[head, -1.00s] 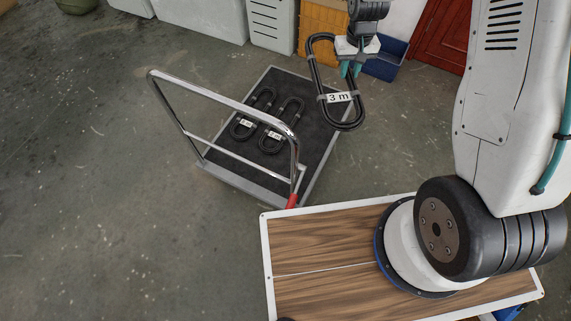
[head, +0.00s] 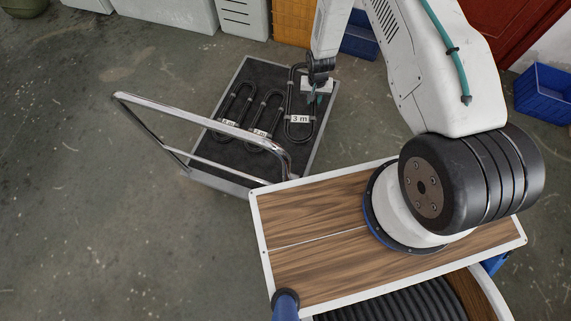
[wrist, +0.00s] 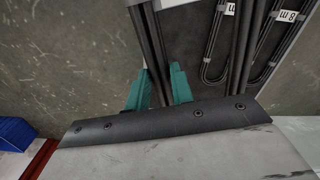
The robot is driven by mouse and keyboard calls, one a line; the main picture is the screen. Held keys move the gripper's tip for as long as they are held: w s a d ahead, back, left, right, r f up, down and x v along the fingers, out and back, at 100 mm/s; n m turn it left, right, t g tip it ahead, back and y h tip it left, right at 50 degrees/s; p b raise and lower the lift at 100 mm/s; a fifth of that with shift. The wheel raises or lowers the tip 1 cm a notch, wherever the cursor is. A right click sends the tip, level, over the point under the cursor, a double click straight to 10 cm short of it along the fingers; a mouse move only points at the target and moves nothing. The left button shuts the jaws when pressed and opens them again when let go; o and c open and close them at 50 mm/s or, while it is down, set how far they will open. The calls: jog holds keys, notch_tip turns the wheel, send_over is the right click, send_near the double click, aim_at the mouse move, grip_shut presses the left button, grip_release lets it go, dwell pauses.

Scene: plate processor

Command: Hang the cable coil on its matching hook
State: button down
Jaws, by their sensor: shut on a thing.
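The cable coil (head: 289,112) is a long black loop with a white "3 m" tag. It is over the right part of the cart's dark deck in the head view; I cannot tell whether it touches the deck. My gripper (head: 317,97) is shut on its right side. In the wrist view, the teal fingers of my gripper (wrist: 159,90) stand either side of the coil's black strands (wrist: 154,50). Two other black coils, a left one (head: 226,104) and a middle one (head: 254,115), lie on the deck with white tags. No hook shows.
The cart (head: 243,68) has a chrome push handle (head: 200,116) rising along its near left side. An orange crate (head: 293,22), a blue bin (head: 360,42) and grey boxes (head: 187,14) stand behind it. Another blue bin (head: 545,95) is at right. Floor at left is clear.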

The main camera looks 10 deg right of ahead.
jog(key=s+f+m, duration=0.1)
jog(key=s+f, duration=0.6)
jog(key=f, duration=0.5)
jog(key=s+f+m, duration=0.2)
jog(key=s+f, duration=0.5)
jog(key=f, duration=0.5)
jog(key=shift+d, duration=0.15)
jog(key=w, duration=0.4)
jog(key=w+f, duration=0.1)
jog(key=w, duration=0.9)
jog(key=shift+w+d+f, duration=0.2)
jog(key=shift+f, duration=0.05)
jog(key=shift+w+f, duration=0.75)
jog(key=shift+f, duration=0.35)
jog(key=shift+w+f, duration=0.1)
jog(key=shift+f, duration=0.4)
jog(key=c, duration=1.2)
grip_release()
